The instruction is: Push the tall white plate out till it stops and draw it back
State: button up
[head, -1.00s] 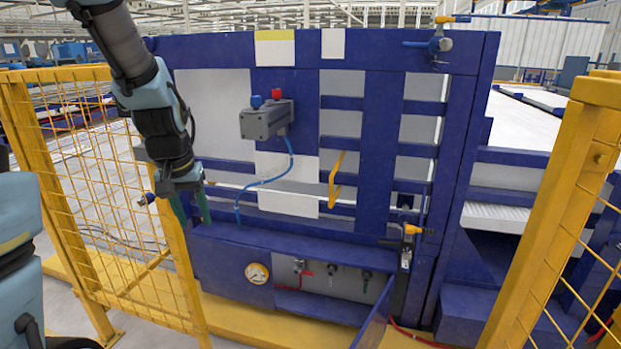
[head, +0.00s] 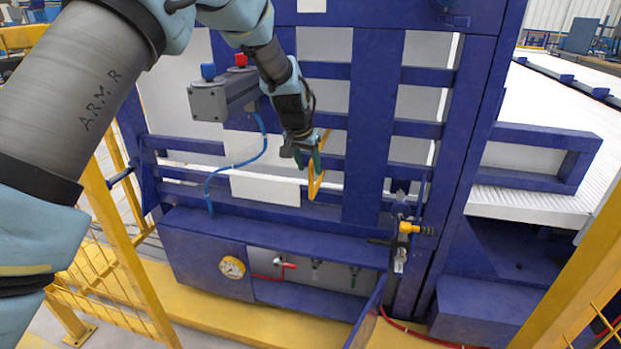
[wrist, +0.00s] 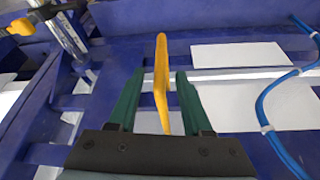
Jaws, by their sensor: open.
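Pale white panels show through the blue frame's openings, one at the upper middle (head: 325,45) and one farther right (head: 415,108). A lower white piece (head: 265,188) lies left of my gripper. I cannot tell which of these belong to one tall plate. A yellow handle (head: 314,187) stands upright on the frame's front; it also shows in the wrist view (wrist: 161,50). My gripper (head: 308,162) is open at the handle's upper part. In the wrist view its green fingers stand either side of the handle, with gaps visible. My gripper hides part of the handle.
A grey box with red and blue knobs (head: 222,97) and a blue hose (head: 240,170) are left of my gripper. A yellow-tipped clamp (head: 405,235) stands at the lower right. A blue ledge (head: 290,232) with a gauge (head: 232,267) lies below. Yellow fences flank the frame.

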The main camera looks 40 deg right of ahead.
jog(key=p+x, duration=0.1)
jog(key=x, duration=0.6)
jog(key=shift+c, duration=0.4)
grip_shut()
dwell(0.9)
